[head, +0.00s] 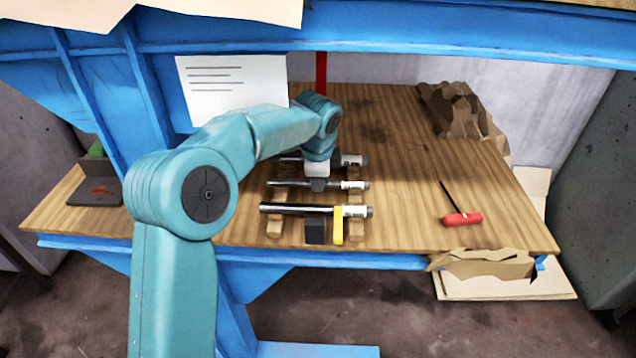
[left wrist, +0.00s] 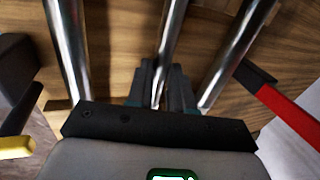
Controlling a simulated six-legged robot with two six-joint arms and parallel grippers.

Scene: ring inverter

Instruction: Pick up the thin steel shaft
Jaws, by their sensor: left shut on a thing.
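Three steel shafts lie side by side across small wooden blocks on the workbench. The thin steel shaft (head: 290,184) is the middle one; it also shows in the left wrist view (left wrist: 172,30), running between the fingers. My left gripper (head: 318,184) reaches down from above and is shut on it near its middle. In the left wrist view the two dark fingertips (left wrist: 160,85) sit on either side of the shaft. I cannot tell whether the shaft is clear of its blocks. My right gripper is in neither view.
A thicker shaft (head: 290,208) lies in front, close to a yellow piece (head: 338,225) and a black block (head: 315,231). Another shaft (head: 354,160) lies behind, partly hidden by my gripper. A red-handled tool (head: 462,219) lies to the right. Blue beams frame the bench; its right middle is clear.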

